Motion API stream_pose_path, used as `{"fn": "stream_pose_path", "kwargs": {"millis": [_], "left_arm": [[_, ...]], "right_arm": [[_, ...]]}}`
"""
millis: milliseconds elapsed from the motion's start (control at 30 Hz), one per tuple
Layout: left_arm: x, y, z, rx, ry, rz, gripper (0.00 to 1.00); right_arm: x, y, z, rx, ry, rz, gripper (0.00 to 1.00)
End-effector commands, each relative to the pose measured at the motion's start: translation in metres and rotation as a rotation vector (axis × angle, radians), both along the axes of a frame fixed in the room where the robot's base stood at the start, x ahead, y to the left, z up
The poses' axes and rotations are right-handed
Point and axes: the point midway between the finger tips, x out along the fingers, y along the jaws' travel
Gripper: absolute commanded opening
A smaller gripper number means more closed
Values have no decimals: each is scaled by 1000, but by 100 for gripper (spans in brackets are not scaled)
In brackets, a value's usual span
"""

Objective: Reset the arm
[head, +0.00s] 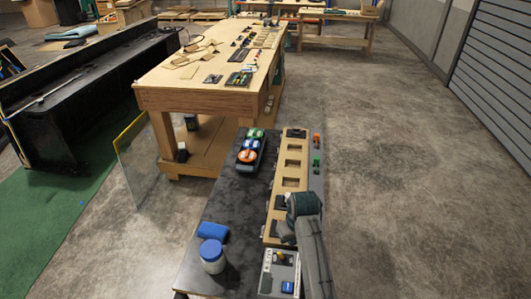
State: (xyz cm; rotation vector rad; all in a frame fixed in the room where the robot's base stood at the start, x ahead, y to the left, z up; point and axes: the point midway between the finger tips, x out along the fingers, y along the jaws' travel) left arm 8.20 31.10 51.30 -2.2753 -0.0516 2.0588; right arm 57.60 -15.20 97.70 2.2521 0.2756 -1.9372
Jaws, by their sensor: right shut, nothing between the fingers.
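My right arm comes in from the bottom right, over the near right part of the dark console table (222,222). Its right gripper (282,229) is shut and empty, low over the near end of a wooden strip with square recesses (294,153). Part of the strip is hidden behind my arm. A dark panel with large green, blue and orange buttons (249,146) lies at the far left of the table. A small control box (268,274) with a blue button (288,287) is at the near edge. My left gripper is not in view.
A blue block (213,230) and a white jar with a blue lid (213,257) stand at the table's near left. Small red and green parts (317,141) sit on the grey right strip. A wooden workbench (190,98) stands behind. The floor at right is clear.

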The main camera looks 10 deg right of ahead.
Motion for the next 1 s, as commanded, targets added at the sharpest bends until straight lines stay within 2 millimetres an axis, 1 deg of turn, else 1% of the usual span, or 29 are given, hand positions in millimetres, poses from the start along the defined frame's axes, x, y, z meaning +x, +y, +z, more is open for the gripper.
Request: {"fn": "stream_pose_path", "kwargs": {"millis": [67, 133, 167, 233, 267, 333, 367, 400, 467, 500, 600, 700, 800, 1000], "left_arm": [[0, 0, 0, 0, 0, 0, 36], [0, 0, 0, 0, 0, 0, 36], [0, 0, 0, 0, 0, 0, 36], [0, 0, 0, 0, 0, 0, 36], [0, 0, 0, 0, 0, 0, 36], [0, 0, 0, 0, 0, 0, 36], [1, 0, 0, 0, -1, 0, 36], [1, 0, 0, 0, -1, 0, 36], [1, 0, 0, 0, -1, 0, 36], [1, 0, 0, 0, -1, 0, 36], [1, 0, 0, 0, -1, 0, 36], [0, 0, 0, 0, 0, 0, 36], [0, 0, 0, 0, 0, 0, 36], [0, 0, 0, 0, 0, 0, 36]], "right_arm": [[-2, -1, -1, -1, 0, -2, 0], [-9, -7, -6, -4, -1, -12, 0], [-14, -11, -8, -6, -3, -18, 0], [-33, -23, -16, -12, -11, -42, 0], [-43, -30, -19, -15, -16, -55, 0], [-73, -47, -27, -26, -29, -86, 0], [-86, -55, -29, -32, -37, -99, 0], [-105, -64, -30, -38, -48, -115, 0], [-132, -77, -31, -48, -63, -136, 0], [-150, -85, -29, -55, -76, -146, 0], [-190, -99, -22, -67, -101, -164, 0], [-219, -107, -14, -73, -120, -173, 0], [-241, -112, -5, -76, -136, -177, 0], [-274, -117, 12, -78, -157, -175, 0]]}}
